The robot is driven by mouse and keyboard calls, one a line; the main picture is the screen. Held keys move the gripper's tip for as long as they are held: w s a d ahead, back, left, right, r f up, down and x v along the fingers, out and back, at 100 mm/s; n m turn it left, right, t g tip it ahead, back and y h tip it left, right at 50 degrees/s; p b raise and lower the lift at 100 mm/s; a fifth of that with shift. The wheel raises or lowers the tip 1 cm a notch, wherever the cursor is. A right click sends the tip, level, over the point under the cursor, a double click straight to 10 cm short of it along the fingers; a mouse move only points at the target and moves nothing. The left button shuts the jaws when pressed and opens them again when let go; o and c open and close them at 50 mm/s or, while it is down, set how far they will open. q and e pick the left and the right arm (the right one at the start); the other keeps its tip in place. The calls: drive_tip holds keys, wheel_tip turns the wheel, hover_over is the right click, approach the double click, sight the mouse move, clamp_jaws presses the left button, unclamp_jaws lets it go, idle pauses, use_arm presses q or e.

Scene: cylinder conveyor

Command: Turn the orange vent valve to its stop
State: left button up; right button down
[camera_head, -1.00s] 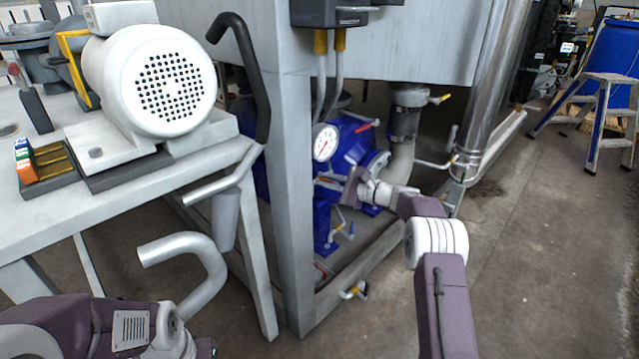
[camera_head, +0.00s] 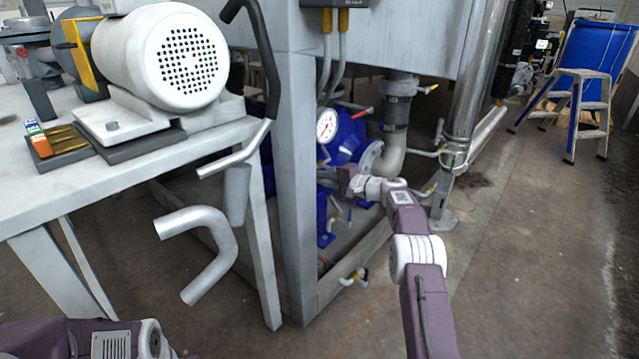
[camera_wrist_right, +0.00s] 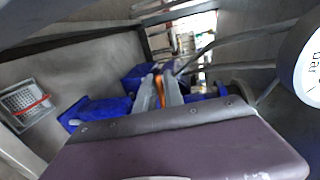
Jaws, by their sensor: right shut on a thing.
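The orange vent valve (camera_wrist_right: 160,91) shows in the right wrist view as a narrow orange handle between my fingers. My right gripper (camera_wrist_right: 158,88) is shut on it. In the head view my right gripper (camera_head: 337,178) reaches in low beside the blue pump (camera_head: 347,139), under the round white gauge (camera_head: 327,125). The valve itself cannot be made out there, and how far it is turned is unclear. Only part of my left arm shows at the lower left of the head view; its gripper is out of frame.
A grey frame post (camera_head: 291,190) stands just left of my right gripper. A workbench (camera_head: 110,170) with a white motor (camera_head: 160,55) is at the left. Bent pipes (camera_head: 210,245) hang beside it. Open floor (camera_head: 520,240) lies to the right.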

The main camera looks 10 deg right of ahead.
drive_tip(key=shift+f, duration=0.15)
idle(0.4)
drive_tip(key=c, duration=1.5)
unclamp_jaws()
drive_tip(key=shift+o, duration=0.2)
drive_tip(key=p+v, duration=0.2)
drive_tip(key=v, duration=0.7)
drive_tip(key=shift+p, duration=0.3)
